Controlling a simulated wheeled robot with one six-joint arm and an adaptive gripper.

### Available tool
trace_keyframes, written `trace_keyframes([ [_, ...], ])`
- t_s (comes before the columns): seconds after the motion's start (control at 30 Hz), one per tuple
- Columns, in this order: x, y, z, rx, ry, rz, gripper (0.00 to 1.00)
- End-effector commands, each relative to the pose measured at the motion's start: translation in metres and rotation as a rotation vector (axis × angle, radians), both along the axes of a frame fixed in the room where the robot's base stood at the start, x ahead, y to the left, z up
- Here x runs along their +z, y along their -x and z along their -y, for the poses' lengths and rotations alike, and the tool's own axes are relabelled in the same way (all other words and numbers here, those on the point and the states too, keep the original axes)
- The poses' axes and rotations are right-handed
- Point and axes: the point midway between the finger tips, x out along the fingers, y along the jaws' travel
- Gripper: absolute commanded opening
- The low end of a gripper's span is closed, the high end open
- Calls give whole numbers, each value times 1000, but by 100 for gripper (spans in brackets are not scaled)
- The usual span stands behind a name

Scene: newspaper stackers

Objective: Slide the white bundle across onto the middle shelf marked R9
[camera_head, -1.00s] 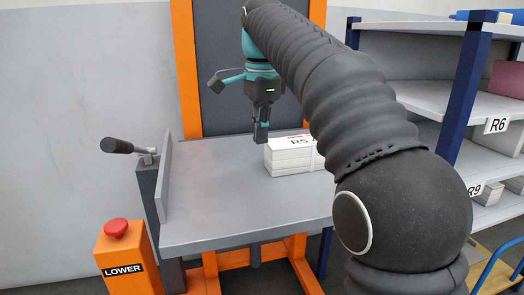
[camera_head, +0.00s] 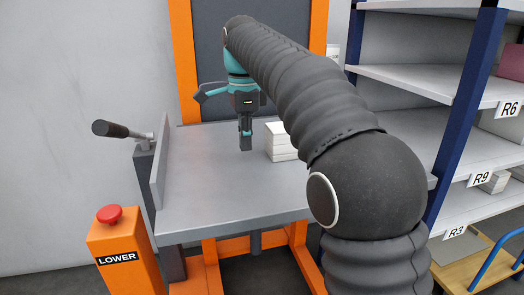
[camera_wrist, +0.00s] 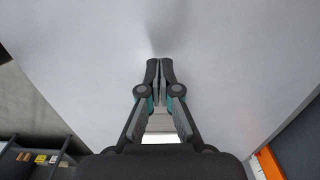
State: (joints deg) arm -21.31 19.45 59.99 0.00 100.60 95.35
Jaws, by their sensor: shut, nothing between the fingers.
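The white bundle (camera_head: 281,142) is a stack of white paper on the grey lift table (camera_head: 215,205). My arm covers its right part. My gripper (camera_head: 246,149) is just left of the bundle, pointing down near the tabletop, with a small gap between them. Its fingers are shut and empty. In the wrist view the closed fingertips (camera_wrist: 160,64) are over a plain grey surface. A pale patch shows between the finger links; I cannot tell what it is. The middle shelf (camera_head: 450,152) carries the R9 label (camera_head: 480,178) and stands right of the table, partly behind my arm.
Shelf R6 (camera_head: 508,109) is above, R3 (camera_head: 455,232) below. A small bundle (camera_head: 496,183) is on the R9 shelf. A lever (camera_head: 117,130) and a red button (camera_head: 108,214) on an orange LOWER box are at left.

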Motion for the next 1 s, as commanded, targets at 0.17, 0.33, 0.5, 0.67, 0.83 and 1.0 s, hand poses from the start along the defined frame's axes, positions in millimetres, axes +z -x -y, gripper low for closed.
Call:
trace_keyframes([
  [0.17, -19, -3, 11, -2, -1, 2, 0],
  [0.33, -19, -8, 29, -1, 0, 1, 0],
  [0.5, -18, -10, 37, 1, 0, 1, 0],
  [0.67, -18, -11, 38, 2, 0, 1, 0],
  [0.83, -18, -11, 38, 2, 0, 1, 0],
  [1.0, -16, -15, 52, -3, 0, -1, 0],
])
